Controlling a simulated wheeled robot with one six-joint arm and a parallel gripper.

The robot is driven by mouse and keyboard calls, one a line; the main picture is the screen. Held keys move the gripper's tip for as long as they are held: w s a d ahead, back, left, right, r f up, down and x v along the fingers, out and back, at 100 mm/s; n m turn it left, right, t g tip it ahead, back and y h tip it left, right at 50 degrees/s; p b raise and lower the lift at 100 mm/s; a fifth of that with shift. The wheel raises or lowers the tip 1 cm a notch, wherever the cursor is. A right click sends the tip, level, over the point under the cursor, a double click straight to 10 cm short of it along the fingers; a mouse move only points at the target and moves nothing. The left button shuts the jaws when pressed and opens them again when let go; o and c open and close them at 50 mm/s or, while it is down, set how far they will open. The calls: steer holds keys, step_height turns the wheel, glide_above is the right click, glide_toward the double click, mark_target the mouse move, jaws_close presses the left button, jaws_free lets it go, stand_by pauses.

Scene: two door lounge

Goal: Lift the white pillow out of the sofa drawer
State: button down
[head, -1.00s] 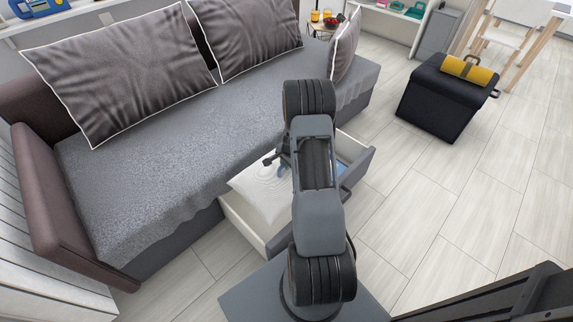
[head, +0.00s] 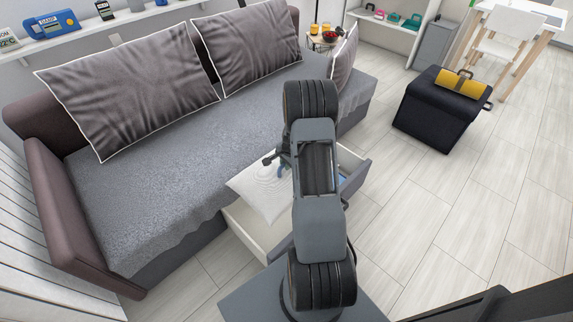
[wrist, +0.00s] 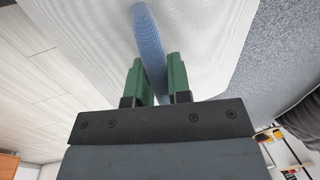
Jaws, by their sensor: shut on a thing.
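The white pillow (head: 258,197) shows left of my arm in the head view, at the open sofa drawer (head: 271,239). It overlaps the drawer's sofa-side edge in the picture; whether it is clear of the drawer bottom I cannot tell. In the wrist view the pillow (wrist: 85,40) fills the top, with a blue strap (wrist: 149,45) on it. My gripper (wrist: 155,80) has its two green fingers on either side of this strap and is shut on it. My arm hides part of the pillow and drawer in the head view.
The grey sofa (head: 160,190) with dark cushions stands left and behind the drawer. A black ottoman (head: 437,115) with a yellow item on top stands at the right. A side table (head: 325,43) is at the back. Floor between drawer and ottoman is clear.

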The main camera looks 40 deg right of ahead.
steer(key=shift+s+r+p, duration=0.25)
steer(key=shift+r+p, duration=0.2)
steer(key=shift+r, duration=0.35)
steer(key=r, duration=0.1)
steer(key=s+r+p, duration=0.2)
steer(key=shift+s+d+r, duration=0.25)
steer(key=shift+r, duration=0.05)
steer(key=s+r+p, duration=0.6)
steer(key=s+r, duration=0.1)
steer(key=r, duration=0.2)
steer(key=shift+d+r, duration=0.2)
steer(key=shift+d, duration=0.25)
